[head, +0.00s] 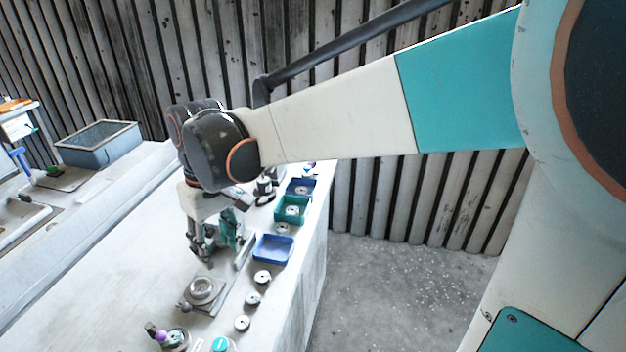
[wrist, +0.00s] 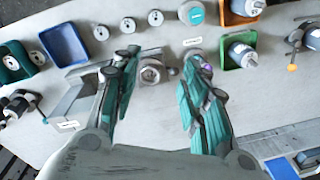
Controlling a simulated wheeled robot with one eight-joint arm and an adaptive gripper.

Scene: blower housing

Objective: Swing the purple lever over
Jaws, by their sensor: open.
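My gripper (head: 218,250) is open and empty above the bench, farther back than the lever in the head view. In the wrist view the teal fingers of my gripper (wrist: 162,58) stand apart, with a grey round fitting (wrist: 151,72) in the gap between them. No contact with the lever shows.
The fitting's square plate (head: 184,304) lies on the pale bench (head: 120,270). Several small discs (head: 253,299) and blue (head: 272,249) and green (head: 291,209) bins line the bench's right edge. A teal-topped cylinder (head: 221,345) is near the lever. A grey crate (head: 100,144) stands far left.

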